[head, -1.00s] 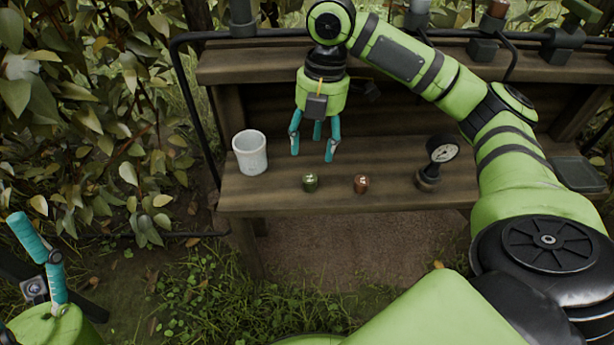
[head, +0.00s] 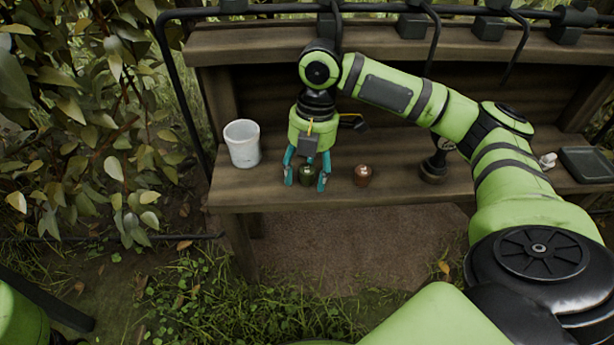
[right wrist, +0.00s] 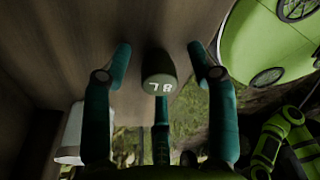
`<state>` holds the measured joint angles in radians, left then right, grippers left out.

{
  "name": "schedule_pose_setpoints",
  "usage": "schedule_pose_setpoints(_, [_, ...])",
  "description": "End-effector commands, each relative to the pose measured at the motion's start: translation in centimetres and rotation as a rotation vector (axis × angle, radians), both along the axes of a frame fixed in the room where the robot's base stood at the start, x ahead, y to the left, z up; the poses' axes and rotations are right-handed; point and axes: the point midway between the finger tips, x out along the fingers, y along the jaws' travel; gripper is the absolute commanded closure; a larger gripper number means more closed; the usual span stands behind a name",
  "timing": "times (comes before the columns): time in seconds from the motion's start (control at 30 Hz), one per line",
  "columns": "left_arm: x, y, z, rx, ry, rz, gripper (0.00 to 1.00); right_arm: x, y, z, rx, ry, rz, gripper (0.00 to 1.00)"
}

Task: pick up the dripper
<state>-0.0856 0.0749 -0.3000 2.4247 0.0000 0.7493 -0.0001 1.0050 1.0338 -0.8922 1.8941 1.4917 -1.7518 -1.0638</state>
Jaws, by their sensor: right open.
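A small green dripper (head: 306,175) stands on the wooden bench shelf. In the right wrist view the green dripper (right wrist: 159,72) shows pale markings on its end. My right gripper (head: 307,184) is open, with its teal fingers spread around the green dripper and gaps on both sides. The right wrist view also shows the open fingers (right wrist: 160,60) apart from it. A copper-brown dripper (head: 362,175) stands just to the right, outside the fingers. My left gripper is out of the head view; only part of that arm shows at the lower left.
A white bucket (head: 242,144) stands on the shelf left of my right gripper. A gauge (head: 434,166) stands to the right, partly hidden by my right arm. A dark tray (head: 584,166) lies at the far right. The shelf's front strip (head: 400,193) is clear.

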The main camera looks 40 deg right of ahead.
Motion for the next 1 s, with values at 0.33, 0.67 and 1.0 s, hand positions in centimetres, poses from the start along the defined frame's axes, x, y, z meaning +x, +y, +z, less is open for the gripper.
schedule_pose_setpoints(0.33, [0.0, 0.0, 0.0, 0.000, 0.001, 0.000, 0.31, 0.0, 0.0, 0.1, 0.000, 0.001, 0.001, 0.86])
schedule_pose_setpoints(0.67, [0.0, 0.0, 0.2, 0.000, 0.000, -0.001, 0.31, 0.0, 0.0, 0.3, 0.000, 0.000, 0.001, 0.86])
schedule_pose_setpoints(1.0, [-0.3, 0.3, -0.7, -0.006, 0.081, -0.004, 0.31, 0.1, 0.0, 4.3, 0.001, -0.002, 0.002, 0.86])
